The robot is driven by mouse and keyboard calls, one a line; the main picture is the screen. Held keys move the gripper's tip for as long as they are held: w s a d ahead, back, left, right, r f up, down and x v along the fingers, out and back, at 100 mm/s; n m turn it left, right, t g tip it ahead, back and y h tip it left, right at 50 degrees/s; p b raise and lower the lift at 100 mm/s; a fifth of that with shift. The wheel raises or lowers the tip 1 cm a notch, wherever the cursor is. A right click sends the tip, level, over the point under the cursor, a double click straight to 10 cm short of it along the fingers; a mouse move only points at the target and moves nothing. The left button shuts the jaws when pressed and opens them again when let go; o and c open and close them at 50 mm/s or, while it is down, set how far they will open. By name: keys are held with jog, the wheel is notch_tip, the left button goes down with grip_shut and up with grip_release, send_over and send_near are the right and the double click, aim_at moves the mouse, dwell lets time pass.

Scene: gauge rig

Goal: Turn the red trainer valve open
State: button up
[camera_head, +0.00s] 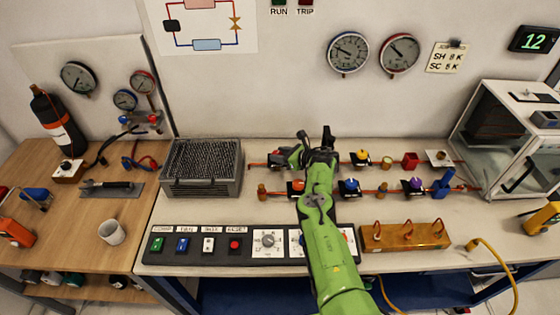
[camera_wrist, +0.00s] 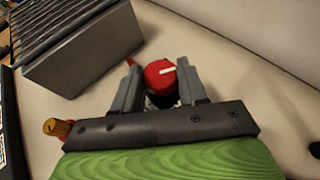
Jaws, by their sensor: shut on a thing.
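In the wrist view the red valve (camera_wrist: 160,76) has a round red knob with a white mark on top. The mark runs roughly sideways in that picture. My gripper (camera_wrist: 163,84) has its two grey fingers on either side of the knob, shut on it. In the head view my gripper (camera_head: 303,150) is at the back row of the bench piping, right of the finned unit. My green arm and the gripper hide most of the red valve there.
The grey finned unit (camera_head: 202,168) stands close on the left. Orange (camera_head: 296,187), blue (camera_head: 348,186), purple (camera_head: 414,186) and yellow (camera_head: 361,157) valves are nearby. The switch panel (camera_head: 200,257) lies in front. A glass-sided cabinet (camera_head: 505,140) stands at right.

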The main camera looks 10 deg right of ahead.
jog(key=shift+f+n+g+y+b, duration=0.1)
jog(key=shift+n+g+y+b, duration=0.35)
jog(key=shift+b, duration=0.5)
jog(key=shift+w+r, duration=0.1)
jog(key=shift+r, duration=0.15)
jog(key=o, duration=1.1)
jog(key=shift+c, duration=0.2)
jog(key=shift+s+d+r, duration=0.15)
jog(key=shift+s+d, duration=0.05)
jog(key=shift+d, duration=0.05)
jog(key=p+v, duration=0.5)
jog(key=v, duration=1)
